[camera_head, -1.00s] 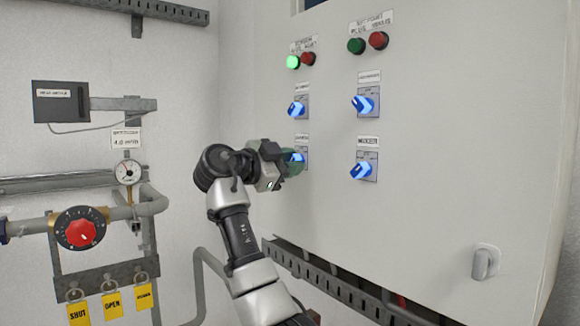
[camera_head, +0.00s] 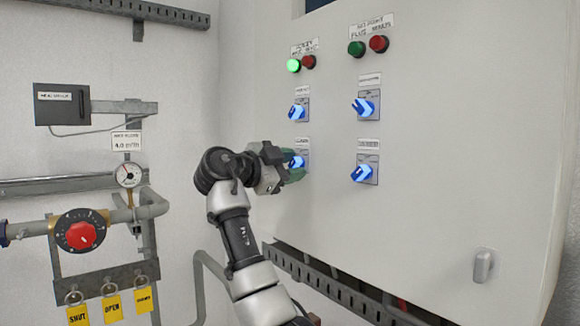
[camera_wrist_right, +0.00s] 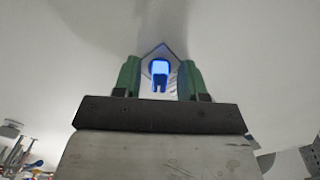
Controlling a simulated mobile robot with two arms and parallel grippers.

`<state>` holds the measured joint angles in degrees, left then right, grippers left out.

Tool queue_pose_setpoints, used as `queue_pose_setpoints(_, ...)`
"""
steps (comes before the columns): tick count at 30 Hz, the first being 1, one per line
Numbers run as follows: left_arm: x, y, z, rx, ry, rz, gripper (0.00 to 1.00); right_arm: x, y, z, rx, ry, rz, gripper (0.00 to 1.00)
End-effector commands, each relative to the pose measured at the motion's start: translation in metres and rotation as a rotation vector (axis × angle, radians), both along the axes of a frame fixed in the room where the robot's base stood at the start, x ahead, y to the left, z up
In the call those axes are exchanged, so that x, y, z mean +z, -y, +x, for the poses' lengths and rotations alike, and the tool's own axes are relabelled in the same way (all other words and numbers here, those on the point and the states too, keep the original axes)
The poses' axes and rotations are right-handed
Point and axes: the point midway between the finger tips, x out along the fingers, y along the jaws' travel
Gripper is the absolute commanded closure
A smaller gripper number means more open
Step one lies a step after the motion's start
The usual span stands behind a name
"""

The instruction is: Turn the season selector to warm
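The light panel carries several blue selector knobs on grey plates. My right gripper (camera_head: 283,164) is at the lower-left selector (camera_head: 297,162), whose label is too blurred to read surely. Its green fingers are apart, one on the upper left and one on the lower right of the blue knob. In the right wrist view the blue knob (camera_wrist_right: 159,70) stands between the fingers (camera_wrist_right: 160,80), with a visible gap on each side. Part of its plate is hidden by the gripper. My left gripper is out of view.
Other blue selectors sit above (camera_head: 298,110) and to the right (camera_head: 364,173) of this one. A green lamp (camera_head: 294,65) glows above. A cable tray (camera_head: 330,290) runs below the panel. A red-centred valve dial (camera_head: 81,235) and pipes are at left.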

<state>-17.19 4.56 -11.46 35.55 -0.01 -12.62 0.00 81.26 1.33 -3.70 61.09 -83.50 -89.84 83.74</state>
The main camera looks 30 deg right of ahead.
Motion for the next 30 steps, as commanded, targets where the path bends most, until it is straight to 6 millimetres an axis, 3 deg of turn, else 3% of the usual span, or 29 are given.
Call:
queue_pose_setpoints(8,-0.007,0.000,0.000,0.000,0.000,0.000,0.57,-0.002,-0.016,-0.001,0.003,0.000,-0.001,0.58)
queue_pose_setpoints(21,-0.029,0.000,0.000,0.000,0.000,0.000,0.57,-0.001,-0.096,-0.007,0.002,-0.001,-0.001,0.58)
queue_pose_setpoints(30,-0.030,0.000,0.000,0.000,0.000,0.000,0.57,0.000,-0.108,-0.008,0.000,0.000,0.000,0.58)
